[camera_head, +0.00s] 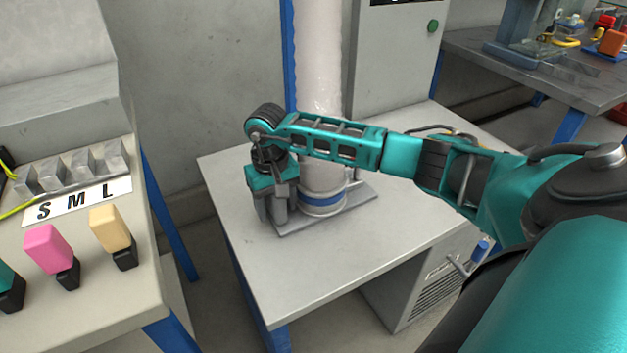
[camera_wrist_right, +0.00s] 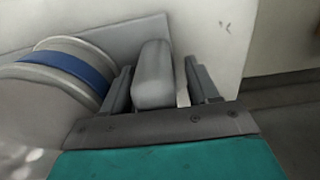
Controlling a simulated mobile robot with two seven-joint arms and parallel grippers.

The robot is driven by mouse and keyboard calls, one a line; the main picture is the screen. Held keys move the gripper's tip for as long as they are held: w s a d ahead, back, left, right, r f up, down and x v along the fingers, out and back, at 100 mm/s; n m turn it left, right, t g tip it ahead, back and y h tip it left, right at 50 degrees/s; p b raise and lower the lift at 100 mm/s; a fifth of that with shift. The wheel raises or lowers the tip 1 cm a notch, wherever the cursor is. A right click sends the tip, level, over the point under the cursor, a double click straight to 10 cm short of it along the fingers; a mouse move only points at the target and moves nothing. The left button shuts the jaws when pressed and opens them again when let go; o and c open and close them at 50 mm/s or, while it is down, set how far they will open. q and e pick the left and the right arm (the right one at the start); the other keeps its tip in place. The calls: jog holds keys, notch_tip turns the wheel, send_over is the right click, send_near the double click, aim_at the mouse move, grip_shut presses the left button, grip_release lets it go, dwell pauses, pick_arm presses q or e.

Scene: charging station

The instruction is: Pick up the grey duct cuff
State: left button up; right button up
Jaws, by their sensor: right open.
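The grey duct cuff (camera_head: 324,210) is at the foot of the pale upright duct, with a blue band around it. It stands on a flat grey plate on the table. In the right wrist view the cuff (camera_wrist_right: 88,48) is at the left, outside the jaws. A grey rounded block (camera_wrist_right: 153,78) beside it stands between the fingers of my right gripper (camera_wrist_right: 158,68); I cannot tell whether it is joined to the cuff. In the head view my right gripper (camera_head: 277,212) points down just left of the cuff, open. My left gripper is out of view.
The light table (camera_head: 350,265) is bare in front of the plate. A grey cabinet (camera_head: 397,60) stands behind the duct. A bench with S, M, L labels (camera_head: 78,202) and pink and yellow blocks is at left. Another cluttered bench (camera_head: 530,80) is at the back right.

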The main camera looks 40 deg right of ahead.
jog(key=shift+r, duration=0.1)
grip_shut()
dwell(0.3)
